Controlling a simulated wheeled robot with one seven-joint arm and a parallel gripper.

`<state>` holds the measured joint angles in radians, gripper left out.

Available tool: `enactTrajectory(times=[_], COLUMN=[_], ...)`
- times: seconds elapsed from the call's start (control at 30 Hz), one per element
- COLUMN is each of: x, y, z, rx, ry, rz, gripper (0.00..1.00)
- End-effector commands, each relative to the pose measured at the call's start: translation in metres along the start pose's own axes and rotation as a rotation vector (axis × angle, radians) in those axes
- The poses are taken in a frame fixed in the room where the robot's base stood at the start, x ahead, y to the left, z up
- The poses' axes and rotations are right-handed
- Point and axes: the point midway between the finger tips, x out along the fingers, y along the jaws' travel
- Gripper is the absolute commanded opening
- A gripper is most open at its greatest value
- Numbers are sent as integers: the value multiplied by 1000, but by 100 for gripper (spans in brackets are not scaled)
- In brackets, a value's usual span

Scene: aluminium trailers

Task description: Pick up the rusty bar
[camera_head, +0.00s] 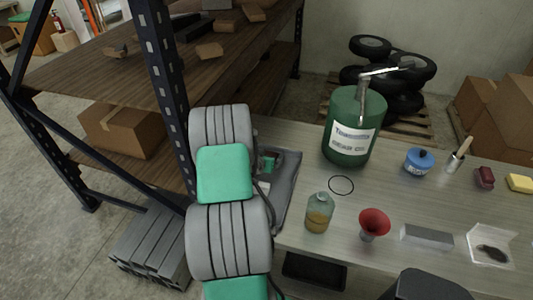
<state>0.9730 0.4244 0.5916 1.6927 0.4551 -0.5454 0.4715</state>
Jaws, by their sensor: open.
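I cannot make out a clearly rusty bar in the head view. A plain grey bar-shaped block (427,236) lies flat on the workbench (400,195), near its front right, and shows no evident rust. To its right is a small white tray (480,233) with dark bits in it. My grey and green arm rises at the centre left and covers the bench's left end. I cannot make out my gripper's fingers; they are hidden behind the arm or out of frame.
A green drum with a pump (345,152), an amber bottle (318,222), a red funnel (374,223), a blue can (418,162) and a brush (459,154) stand on the bench. A dark-posted shelf (165,90) stands close left of my arm.

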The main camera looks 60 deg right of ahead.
Motion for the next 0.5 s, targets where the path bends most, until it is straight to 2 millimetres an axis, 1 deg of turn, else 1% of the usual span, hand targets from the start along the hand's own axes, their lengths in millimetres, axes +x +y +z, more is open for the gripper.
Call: enactTrajectory(times=[0.17,0.2,0.5], x=[1,1,0], y=[0,0,-1], z=[0,0,0], rx=[0,0,0], ry=[0,0,0], rz=[-1,-1,-1], gripper=[100,98,74])
